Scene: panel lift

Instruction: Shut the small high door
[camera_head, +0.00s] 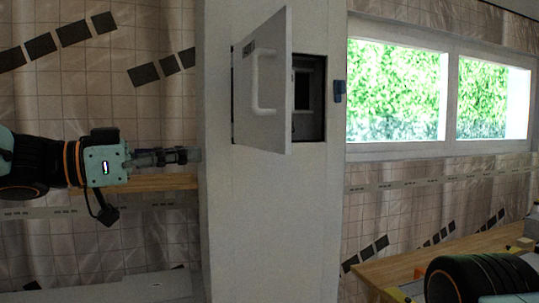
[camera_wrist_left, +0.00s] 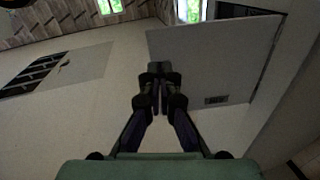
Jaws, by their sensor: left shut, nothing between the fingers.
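The small high door (camera_head: 270,75) is a white panel on a pale column, swung open toward me and hinged on its left side. A white bar handle (camera_head: 257,82) is on its face, with a dark label above. Behind it the dark cabinet opening (camera_head: 313,95) shows in part. My left gripper (camera_head: 197,156) is shut and empty, left of the door and a little lower. In the left wrist view the shut fingers (camera_wrist_left: 158,68) overlap the edge of the door panel (camera_wrist_left: 222,55); I cannot tell whether they touch. My right gripper is not in view.
The pale column (camera_head: 265,220) fills the middle. A blue latch-like piece (camera_head: 339,91) is on its right edge. A wooden ledge (camera_head: 160,183) runs behind my left gripper. A window (camera_head: 395,92) is at right, above a wooden counter (camera_head: 400,268).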

